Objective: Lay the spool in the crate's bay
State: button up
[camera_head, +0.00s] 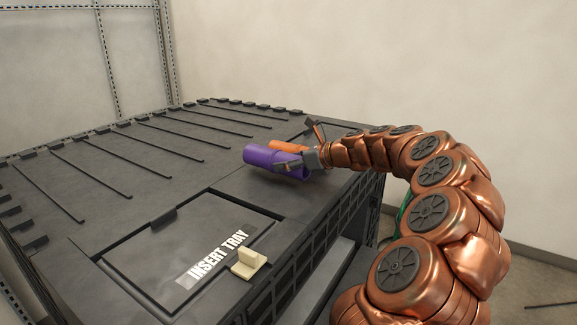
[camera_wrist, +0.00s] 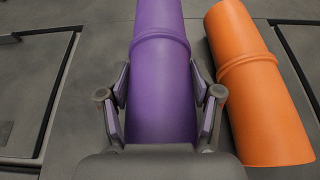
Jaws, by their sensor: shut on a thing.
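A purple pipe-like spool (camera_head: 262,157) with a raised ring lies on its side at the cart top's right part. My gripper (camera_head: 297,164) is shut on it, and the wrist view (camera_wrist: 159,78) shows one finger on each side of the purple spool (camera_wrist: 160,35). An orange piece of similar shape (camera_head: 289,146) lies close behind it; in the wrist view the orange piece (camera_wrist: 262,95) is to the right, with a narrow gap. I cannot make out a crate or its bay for certain. Whether the purple spool touches the cart top is unclear.
The dark cart top (camera_head: 215,165) has several thin raised ribs and edge clips. A panel marked INSERT TRAY (camera_head: 185,235) is at the front, with a beige block (camera_head: 248,263) at its corner. A green thing (camera_head: 404,215) is mostly hidden behind my arm.

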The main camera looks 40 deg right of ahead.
jog(key=shift+f, duration=0.75)
jog(key=shift+f, duration=0.15)
jog(key=o, duration=1.3)
